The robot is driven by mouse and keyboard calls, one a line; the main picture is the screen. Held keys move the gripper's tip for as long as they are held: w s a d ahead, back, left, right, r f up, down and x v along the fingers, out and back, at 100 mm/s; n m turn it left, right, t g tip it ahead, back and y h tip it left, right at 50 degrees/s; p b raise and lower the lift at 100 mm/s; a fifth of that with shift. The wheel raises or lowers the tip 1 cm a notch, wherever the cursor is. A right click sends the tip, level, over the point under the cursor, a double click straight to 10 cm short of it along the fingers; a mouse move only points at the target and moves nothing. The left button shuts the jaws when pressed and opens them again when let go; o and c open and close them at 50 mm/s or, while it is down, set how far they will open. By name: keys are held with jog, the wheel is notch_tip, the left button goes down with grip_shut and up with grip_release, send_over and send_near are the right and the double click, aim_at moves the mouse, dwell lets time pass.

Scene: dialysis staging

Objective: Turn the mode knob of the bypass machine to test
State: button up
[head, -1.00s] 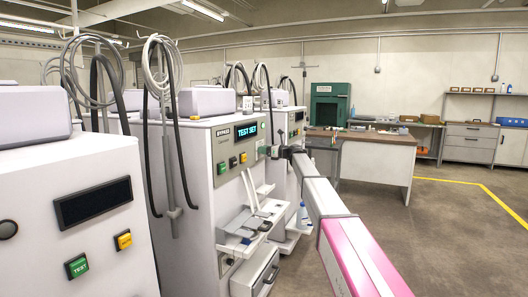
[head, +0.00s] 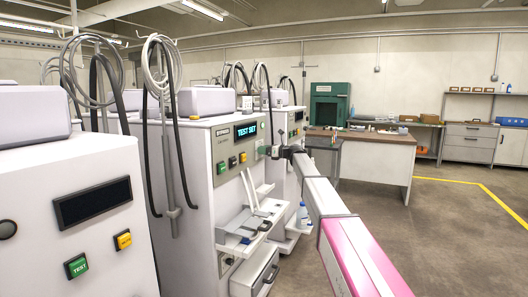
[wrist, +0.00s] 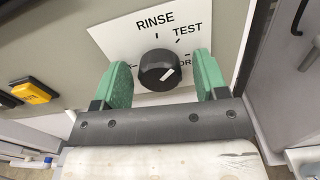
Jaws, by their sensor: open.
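The mode knob (wrist: 158,72) is a round black dial on a white label plate in the wrist view. RINSE and TEST are readable; other labels to the left and right are partly hidden by the fingers. My gripper (wrist: 161,68) is open, with one green finger on each side of the knob and a small gap showing at both sides. In the head view the bypass machine (head: 228,190) is white, and its display (head: 246,131) reads TEST SET. The knob cannot be made out there.
A similar white machine (head: 70,165) stands close at the left, with a green TEST button and a yellow button. Another machine (head: 291,125) stands behind. A bottle (head: 302,214) stands on a low shelf. A desk (head: 375,165) is beyond; the floor at right is clear.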

jog(key=v, duration=1)
jog(key=shift+d, duration=0.25)
jog(key=shift+s, duration=0.15)
